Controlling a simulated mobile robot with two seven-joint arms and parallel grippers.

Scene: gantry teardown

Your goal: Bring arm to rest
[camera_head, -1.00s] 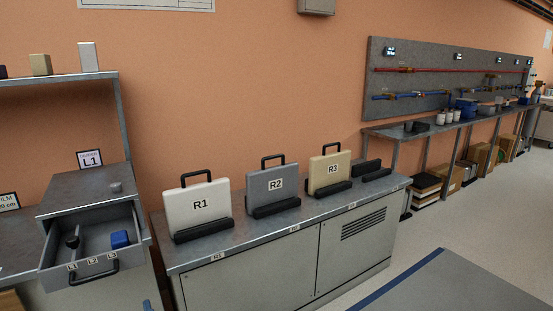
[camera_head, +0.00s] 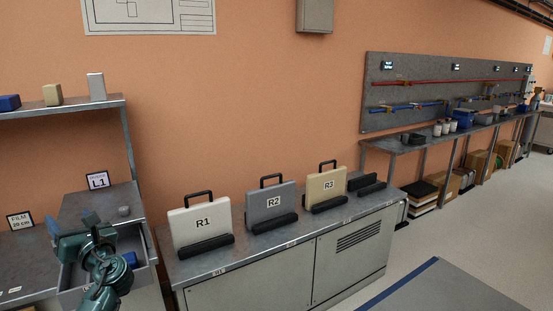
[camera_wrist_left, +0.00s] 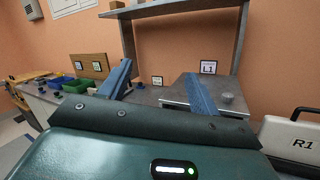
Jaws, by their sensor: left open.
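My left arm, dark teal, comes up from the bottom left in the head view. Its left gripper (camera_head: 76,236) is in front of the open drawer (camera_head: 138,246) and hides much of it. In the left wrist view the two blue fingers of this gripper (camera_wrist_left: 160,84) stand wide apart, with nothing between them. Behind them are the L1 card (camera_wrist_left: 208,67) and the grey cabinet top. My right gripper is not in view.
A blue block (camera_head: 130,259) shows in the drawer. Cases R1 (camera_head: 202,225), R2 (camera_head: 273,203) and R3 (camera_head: 327,188) stand on the metal cabinet to the right. A shelf (camera_head: 70,106) stands above at left.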

